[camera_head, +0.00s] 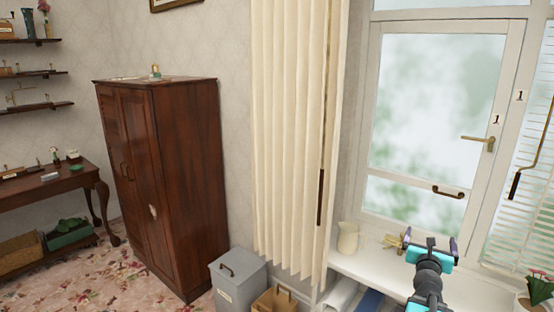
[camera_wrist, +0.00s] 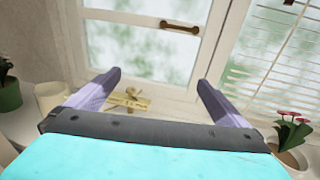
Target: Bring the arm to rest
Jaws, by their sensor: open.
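My gripper (camera_head: 431,243) is at the lower right of the head view, above the white window sill (camera_head: 378,268). In the wrist view its two purple fingers (camera_wrist: 152,88) are spread wide apart with nothing between them. A small brass-coloured object (camera_wrist: 130,100) lies on the sill beyond the fingers; it also shows in the head view (camera_head: 393,241), just left of my gripper. My gripper is apart from it. My arm reaches up from the bottom edge of the head view.
A cream jug (camera_head: 348,238) stands on the sill left of my gripper. A potted plant with red flowers (camera_wrist: 290,135) is at the right. The window (camera_head: 430,110) with its handle rises behind. A cream curtain (camera_head: 290,120), grey bin (camera_head: 238,280) and brown wardrobe (camera_head: 170,180) are left.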

